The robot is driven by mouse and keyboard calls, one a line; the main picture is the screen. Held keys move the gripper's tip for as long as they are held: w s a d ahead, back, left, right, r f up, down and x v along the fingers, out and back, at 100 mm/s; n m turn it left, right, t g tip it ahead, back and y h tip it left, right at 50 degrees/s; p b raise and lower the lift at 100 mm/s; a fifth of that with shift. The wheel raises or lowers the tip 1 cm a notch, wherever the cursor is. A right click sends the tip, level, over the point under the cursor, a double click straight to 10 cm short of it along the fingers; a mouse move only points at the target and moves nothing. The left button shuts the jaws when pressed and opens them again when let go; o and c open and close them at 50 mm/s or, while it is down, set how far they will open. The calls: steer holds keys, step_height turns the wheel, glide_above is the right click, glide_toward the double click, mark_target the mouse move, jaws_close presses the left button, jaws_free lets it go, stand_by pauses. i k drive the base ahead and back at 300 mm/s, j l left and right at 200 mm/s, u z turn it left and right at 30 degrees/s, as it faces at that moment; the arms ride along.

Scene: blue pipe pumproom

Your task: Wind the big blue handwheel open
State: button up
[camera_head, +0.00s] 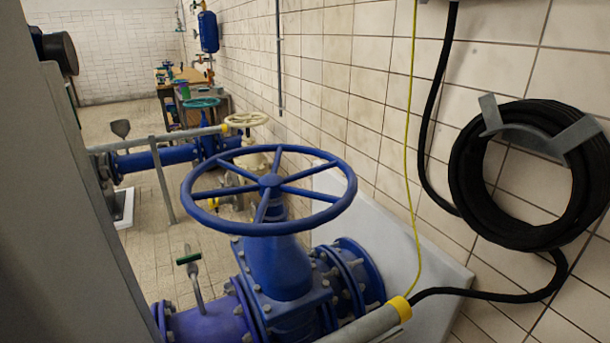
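The big blue handwheel (270,182) lies roughly level in the middle of the head view. It has a round rim, several spokes and a central hub. It sits on top of a blue valve body (278,265), which is bolted between blue flanges. The whole near side of the rim is unobstructed. My gripper is not in view, and nothing touches the wheel.
A cream handwheel (246,119) stands just behind it. A green-handled lever (190,262) rises at lower left. A black hose coil (520,175) hangs on the tiled right wall. A yellow-ended grey pipe (375,323) crosses below. A large grey surface fills the left.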

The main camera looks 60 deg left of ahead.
mark_target(272, 186)
steer(key=i+l+u, duration=0.25)
steer(key=i+l, duration=0.15)
steer(key=l, duration=0.2)
steer(key=i+l+u, duration=0.1)
steer(key=l, duration=0.25)
steer(key=i+l+u, duration=0.25)
steer(key=i+l, duration=0.15)
steer(key=l, duration=0.3)
steer(key=u, duration=1.7)
